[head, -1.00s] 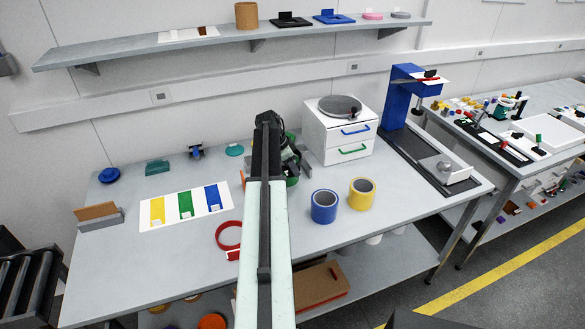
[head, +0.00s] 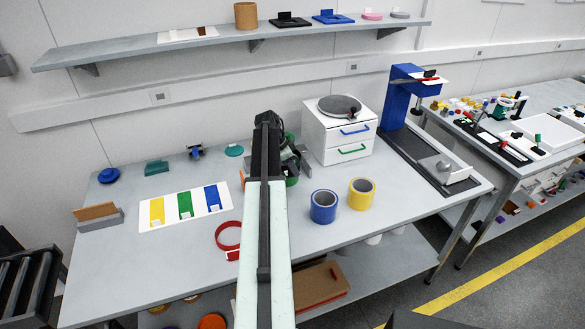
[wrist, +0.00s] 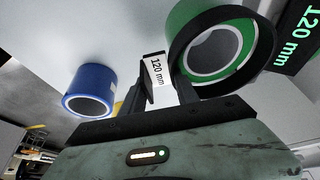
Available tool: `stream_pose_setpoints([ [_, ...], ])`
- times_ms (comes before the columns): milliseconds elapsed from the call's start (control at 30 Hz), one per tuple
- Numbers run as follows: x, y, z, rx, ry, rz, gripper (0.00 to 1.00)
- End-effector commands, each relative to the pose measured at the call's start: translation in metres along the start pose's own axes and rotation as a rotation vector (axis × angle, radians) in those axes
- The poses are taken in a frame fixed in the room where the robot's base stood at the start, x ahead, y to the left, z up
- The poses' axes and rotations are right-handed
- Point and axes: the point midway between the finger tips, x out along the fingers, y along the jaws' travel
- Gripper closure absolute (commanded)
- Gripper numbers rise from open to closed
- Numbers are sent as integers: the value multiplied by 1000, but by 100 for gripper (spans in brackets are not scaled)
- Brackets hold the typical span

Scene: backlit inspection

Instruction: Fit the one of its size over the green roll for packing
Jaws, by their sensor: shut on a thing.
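The green roll (head: 292,182) stands on the bench, mostly hidden behind my arm in the head view. In the wrist view its green end (wrist: 207,70) shows with a pale core. A black ring (wrist: 264,58) circles that end in the wrist view; I cannot tell how far down it sits, or whether it touches. My gripper (wrist: 160,92) is shut on the ring's tab (wrist: 157,70), which reads 120 mm. A red ring (head: 228,236) with a tab lies on the bench, left of my arm.
A blue roll (head: 324,206) and a yellow roll (head: 362,193) stand right of my arm. A white drawer unit (head: 338,135) is behind them. A white card with coloured strips (head: 145,217) lies at left. A dark plate marked 120 mm (wrist: 301,38) is close to the green roll.

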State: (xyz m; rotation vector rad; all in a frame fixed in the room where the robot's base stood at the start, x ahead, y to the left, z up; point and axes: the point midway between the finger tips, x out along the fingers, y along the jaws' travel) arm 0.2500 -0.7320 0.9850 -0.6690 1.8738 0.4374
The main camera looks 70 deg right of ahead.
Motion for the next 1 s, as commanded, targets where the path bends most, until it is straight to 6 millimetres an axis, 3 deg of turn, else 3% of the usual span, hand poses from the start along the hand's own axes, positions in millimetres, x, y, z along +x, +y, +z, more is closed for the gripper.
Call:
stream_pose_setpoints([
  [67,0,0,0,0,0,0,93],
  [100,0,0,0,0,0,0,61],
  [200,0,0,0,0,0,0,38],
  [600,-6,0,-1,0,0,0,38],
  [1000,-74,0,-3,0,0,-1,38],
])
